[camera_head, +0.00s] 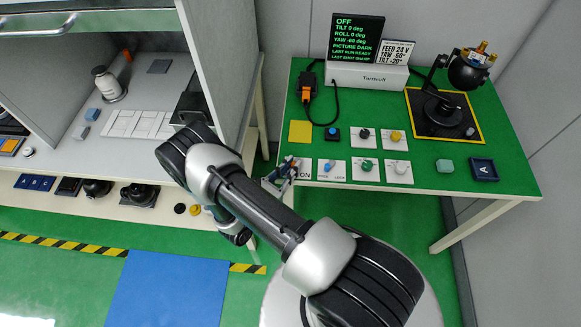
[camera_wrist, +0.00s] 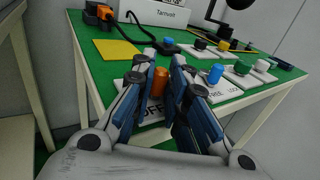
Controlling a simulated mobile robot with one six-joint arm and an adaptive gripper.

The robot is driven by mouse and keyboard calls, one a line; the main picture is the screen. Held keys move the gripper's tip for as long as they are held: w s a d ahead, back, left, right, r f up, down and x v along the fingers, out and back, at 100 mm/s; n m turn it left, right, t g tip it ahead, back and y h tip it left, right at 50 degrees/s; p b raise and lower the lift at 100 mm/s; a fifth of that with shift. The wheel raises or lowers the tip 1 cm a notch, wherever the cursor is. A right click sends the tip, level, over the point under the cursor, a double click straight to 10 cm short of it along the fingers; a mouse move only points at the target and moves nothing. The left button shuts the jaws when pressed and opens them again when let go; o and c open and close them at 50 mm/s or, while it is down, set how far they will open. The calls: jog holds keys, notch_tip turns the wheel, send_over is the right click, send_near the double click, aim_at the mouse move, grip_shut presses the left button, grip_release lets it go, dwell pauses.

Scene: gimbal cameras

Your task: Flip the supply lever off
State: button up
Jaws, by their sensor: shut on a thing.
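The supply lever is an orange upright knob (camera_wrist: 160,82) on a white plate at the front left of the green table. In the wrist view it stands between the two fingers of my gripper (camera_wrist: 160,66), which is shut on it. The plate's "OFF" label (camera_wrist: 152,111) shows in front of the lever. In the head view, my gripper (camera_head: 283,170) is at the table's front left corner and hides the lever. The plate's "ON" label (camera_head: 304,174) shows beside it. The black display (camera_head: 356,40) reads OFF and PICTURE DARK.
A blue-knobbed FREE/LOCK plate (camera_head: 331,169) is close to the right of my gripper. Several other knobs stand beyond it. A yellow square (camera_head: 300,131) lies behind the gripper. A gimbal camera (camera_head: 468,70) stands back right. A grey cabinet wall (camera_head: 215,60) is to the left.

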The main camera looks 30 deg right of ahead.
grip_shut()
jog(key=shift+w+f, duration=0.1)
jog(key=shift+w+a+f+m+g+h+b, duration=0.15)
jog(key=shift+m+g+h+b, duration=0.2)
jog(key=shift+g+b, duration=0.3)
jog(key=shift+w+m+g+b, duration=0.15)
jog(key=shift+m+g+b, duration=0.5)
jog(key=shift+g+b, duration=0.15)
jog(key=shift+r, duration=0.2)
jog(key=o, duration=0.7)
grip_release()
